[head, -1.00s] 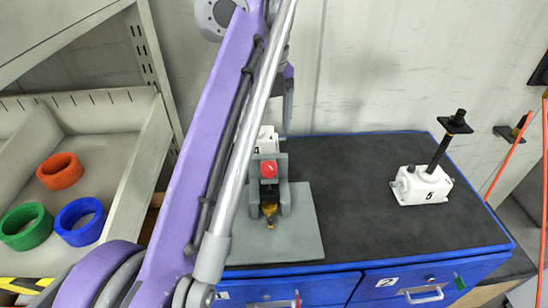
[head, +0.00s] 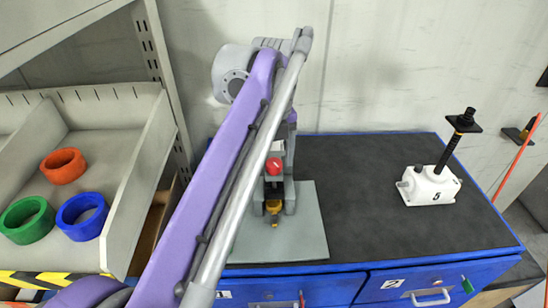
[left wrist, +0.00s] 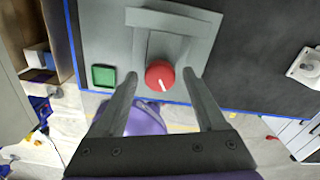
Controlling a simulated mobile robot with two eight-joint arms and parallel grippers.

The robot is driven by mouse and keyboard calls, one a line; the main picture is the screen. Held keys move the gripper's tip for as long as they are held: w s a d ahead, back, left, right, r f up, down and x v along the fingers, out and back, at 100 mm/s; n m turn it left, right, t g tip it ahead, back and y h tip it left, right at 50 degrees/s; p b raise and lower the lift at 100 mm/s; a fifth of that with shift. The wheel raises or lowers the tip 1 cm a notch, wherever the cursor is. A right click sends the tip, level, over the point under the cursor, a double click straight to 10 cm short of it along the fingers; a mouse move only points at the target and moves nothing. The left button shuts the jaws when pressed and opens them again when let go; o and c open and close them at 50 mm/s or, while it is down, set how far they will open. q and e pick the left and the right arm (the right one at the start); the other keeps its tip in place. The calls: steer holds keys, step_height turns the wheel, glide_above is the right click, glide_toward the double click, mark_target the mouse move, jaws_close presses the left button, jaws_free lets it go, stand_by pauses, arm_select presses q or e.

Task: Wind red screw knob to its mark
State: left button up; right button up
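The red screw knob (head: 273,166) sits on a grey fixture on a grey plate (head: 305,238), with a yellow-brown tip below it. In the left wrist view the red knob (left wrist: 160,75) faces me, with a white pointer line on its face. My left gripper (left wrist: 161,76) is open. Its two fingers reach to either side of the knob, with a visible gap on each side. I cannot make out the mark for the knob. In the head view my left arm crosses in front of the fixture and hides part of it and the gripper's fingers. My right gripper is out of view.
A green square (left wrist: 103,76) lies beside the fixture. Orange, green and blue rings (head: 82,216) lie in the left bin. The bench middle is clear.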

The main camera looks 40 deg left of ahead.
arm_select(q)
jaws_close()
steer(key=shift+n, duration=0.3)
